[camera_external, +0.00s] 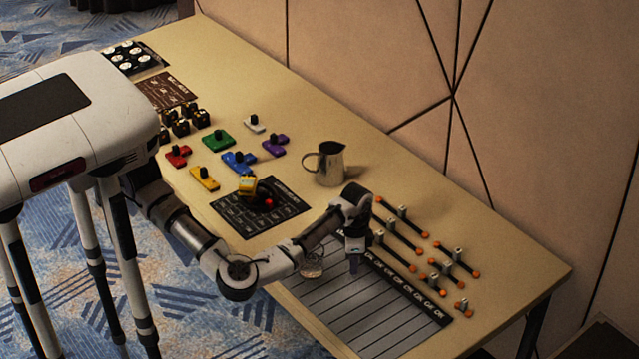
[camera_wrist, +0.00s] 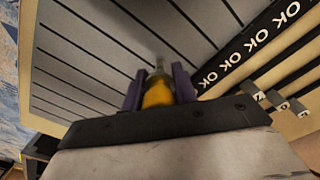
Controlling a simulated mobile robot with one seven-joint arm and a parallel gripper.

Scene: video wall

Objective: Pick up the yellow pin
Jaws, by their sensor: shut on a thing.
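The yellow pin (camera_wrist: 158,93) is between the two purple fingers of my gripper (camera_wrist: 158,84) in the wrist view. Its near part is yellow and a greyish, narrower end points away from the gripper. My gripper is shut on it. In the external view my gripper (camera_external: 355,262) points down over the grey lined panel (camera_external: 345,312), near its dark OK strip. The pin cannot be made out there, and I cannot tell whether it touches the panel.
To the right are several black bars with orange ends (camera_external: 455,258). A metal jug (camera_external: 331,165) and a dark board with a yellow block (camera_external: 247,185) are farther back. The wall runs along the right side.

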